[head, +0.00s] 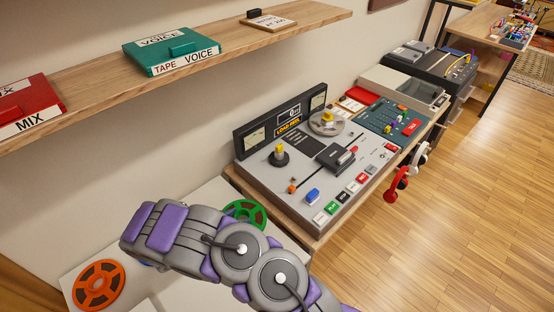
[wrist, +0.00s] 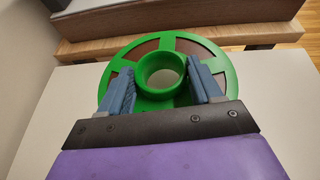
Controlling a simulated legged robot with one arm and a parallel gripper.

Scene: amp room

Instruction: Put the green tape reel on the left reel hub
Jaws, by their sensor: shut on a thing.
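The green tape reel (head: 243,208) shows past my arm in the head view, at the pale table by the wall. In the wrist view the reel (wrist: 168,40) lies ahead, with its raised centre ring between my gripper's two blue fingers. My gripper (wrist: 161,70) is shut on that ring; in the head view my arm hides it. Whether the reel touches the table is hard to tell. The left reel hub (head: 279,157) is a dark post with a yellow top on the tape machine (head: 262,183), bare of any reel.
A grey reel (head: 328,122) sits on the machine's right hub. An orange reel (head: 98,286) lies on the pale table (head: 190,205) at left. A wooden shelf (head: 225,55) with tape boxes overhangs the wall side. Headphones (head: 398,183) hang at the desk's front edge.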

